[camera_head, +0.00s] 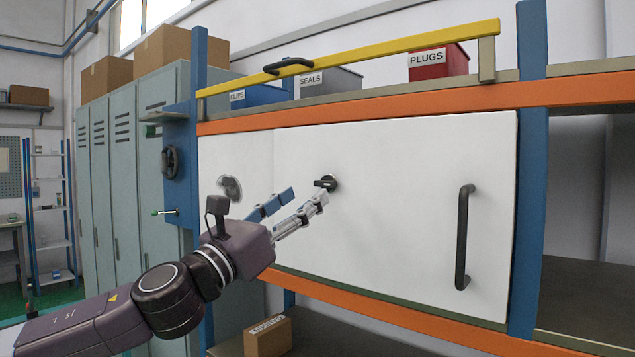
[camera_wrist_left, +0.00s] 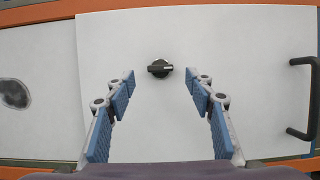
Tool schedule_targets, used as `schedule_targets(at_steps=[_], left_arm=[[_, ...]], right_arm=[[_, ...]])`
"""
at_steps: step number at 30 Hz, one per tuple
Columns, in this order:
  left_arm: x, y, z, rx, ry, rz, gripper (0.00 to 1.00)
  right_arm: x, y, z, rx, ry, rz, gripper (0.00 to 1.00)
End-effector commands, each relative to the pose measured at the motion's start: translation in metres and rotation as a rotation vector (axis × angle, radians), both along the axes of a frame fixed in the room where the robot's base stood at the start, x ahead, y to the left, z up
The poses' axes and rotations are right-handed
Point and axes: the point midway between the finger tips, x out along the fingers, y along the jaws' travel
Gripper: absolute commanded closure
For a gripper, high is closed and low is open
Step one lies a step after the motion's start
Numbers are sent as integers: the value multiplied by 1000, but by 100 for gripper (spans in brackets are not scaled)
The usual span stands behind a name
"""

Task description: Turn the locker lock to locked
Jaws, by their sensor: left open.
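The locker lock is a small black turn knob (camera_head: 327,183) on a round base, set in the white locker door (camera_head: 420,200). In the left wrist view the knob (camera_wrist_left: 160,68) sits near the top middle, with its grip bar lying about level. My left gripper (camera_head: 305,195) comes in from the left, just left of the knob in the head view. In the left wrist view its open fingers (camera_wrist_left: 160,82) stand to either side of the knob, below it and apart from it. Nothing is between them. My right gripper is not in view.
A black door handle (camera_head: 463,237) is right of the knob. A dark oval patch (camera_head: 230,188) marks the panel at left. Orange beams (camera_head: 400,110) and a blue post (camera_head: 528,180) frame the door. Bins, including a red one (camera_head: 438,63), stand above behind a yellow bar (camera_head: 390,52).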

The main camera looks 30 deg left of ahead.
Motion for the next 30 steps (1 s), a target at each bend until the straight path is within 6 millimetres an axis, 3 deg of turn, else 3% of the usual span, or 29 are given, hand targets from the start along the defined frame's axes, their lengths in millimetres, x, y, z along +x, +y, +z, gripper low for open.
schedule_targets(at_steps=[3,10,23,30], left_arm=[[17,-2,12,-5,-1,-2,51],[44,-4,21,-4,0,-2,51],[52,-5,22,-1,0,0,51],[52,-4,21,-2,0,-1,77]], right_arm=[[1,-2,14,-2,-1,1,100],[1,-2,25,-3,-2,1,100],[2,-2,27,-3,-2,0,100],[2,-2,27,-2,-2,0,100]])
